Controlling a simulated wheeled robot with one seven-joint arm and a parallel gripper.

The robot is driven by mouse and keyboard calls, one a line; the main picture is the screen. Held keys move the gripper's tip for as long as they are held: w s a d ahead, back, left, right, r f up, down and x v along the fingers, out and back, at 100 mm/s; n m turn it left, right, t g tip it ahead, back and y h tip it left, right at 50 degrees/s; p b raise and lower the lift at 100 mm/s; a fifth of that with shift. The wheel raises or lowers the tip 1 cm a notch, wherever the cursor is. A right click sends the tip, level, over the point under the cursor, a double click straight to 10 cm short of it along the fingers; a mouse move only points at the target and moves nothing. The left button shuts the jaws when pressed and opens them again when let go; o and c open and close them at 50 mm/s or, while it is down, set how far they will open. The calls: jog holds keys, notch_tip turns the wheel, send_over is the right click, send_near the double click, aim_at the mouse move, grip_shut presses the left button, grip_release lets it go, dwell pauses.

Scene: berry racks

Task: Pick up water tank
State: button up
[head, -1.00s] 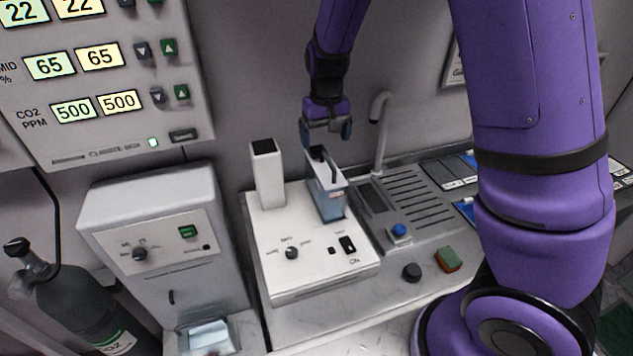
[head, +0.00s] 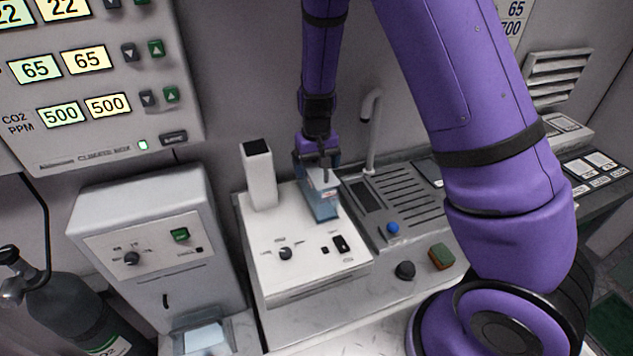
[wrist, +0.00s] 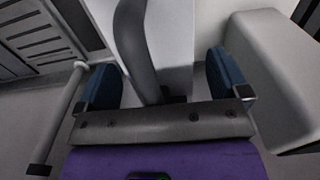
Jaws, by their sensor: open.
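The water tank (head: 323,206) is a small translucent blue box with a pale top and a dark handle. It stands upright on the white humidifier-like unit (head: 300,255). My gripper (head: 318,170) is directly over the tank, pointing down at the handle. In the wrist view, my gripper (wrist: 163,82) is open, its two blue fingertips spread on either side of the dark curved handle (wrist: 132,40). There is a visible gap between each finger and the handle. The pale tank top (wrist: 170,35) lies behind the handle.
A white square column (head: 259,180) rises from the unit left of the tank. A grey sink with a curved tap (head: 370,125) is to the right. A grey dispenser box (head: 150,240) and a dark gas cylinder (head: 75,310) stand left.

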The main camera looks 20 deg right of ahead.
jog(key=c, duration=1.5)
jog(key=shift+o, duration=0.2)
jog(key=shift+r, duration=0.15)
